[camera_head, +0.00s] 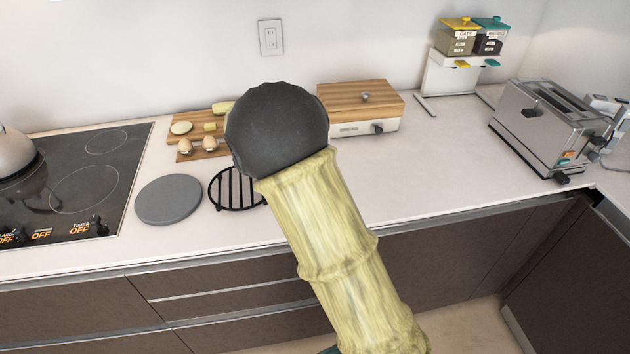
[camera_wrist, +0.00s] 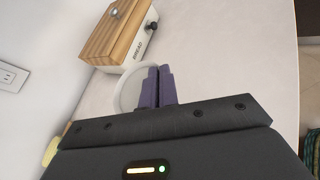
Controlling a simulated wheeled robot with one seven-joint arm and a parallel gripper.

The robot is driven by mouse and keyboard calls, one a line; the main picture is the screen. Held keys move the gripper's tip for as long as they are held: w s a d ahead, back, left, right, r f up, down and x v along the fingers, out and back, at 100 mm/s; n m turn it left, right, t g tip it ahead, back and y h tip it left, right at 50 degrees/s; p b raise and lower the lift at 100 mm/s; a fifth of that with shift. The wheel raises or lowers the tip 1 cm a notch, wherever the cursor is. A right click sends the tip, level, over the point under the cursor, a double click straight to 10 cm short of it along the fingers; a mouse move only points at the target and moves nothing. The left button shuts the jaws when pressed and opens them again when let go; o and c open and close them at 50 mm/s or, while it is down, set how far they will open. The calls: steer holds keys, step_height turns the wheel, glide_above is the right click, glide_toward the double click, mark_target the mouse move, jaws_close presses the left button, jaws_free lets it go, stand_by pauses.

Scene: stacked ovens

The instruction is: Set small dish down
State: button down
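The small dish (camera_wrist: 123,91) is pale, round and shallow, and shows only in the wrist view. My gripper (camera_wrist: 157,75) has its two purple fingers close together at the dish's right rim and looks shut on it. The fingers and gripper body cover part of the dish. The dish is over the pale counter (camera_wrist: 225,55), near the wooden-lidded bread box (camera_wrist: 120,30); whether it touches the counter I cannot tell. In the head view my arm hides the dish and the fingers.
The bread box (camera_head: 360,108) stands against the wall. A toaster (camera_head: 550,128) and dispensers (camera_head: 466,50) are at the right. A cutting board with food (camera_head: 190,154), a grey round mat (camera_head: 168,200), a black trivet (camera_head: 232,190) and the cooktop (camera_head: 85,180) are left. Counter right of my arm is clear.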

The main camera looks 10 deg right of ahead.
step_height(320, 180, down, 6)
steer(key=shift+s+r, duration=0.1)
steer(key=shift+r, duration=0.05)
steer(key=shift+f, duration=0.2)
steer(key=shift+a+f, duration=0.1)
steer(key=shift+f, duration=1.75)
steer(key=c, duration=2.1)
jaws_free()
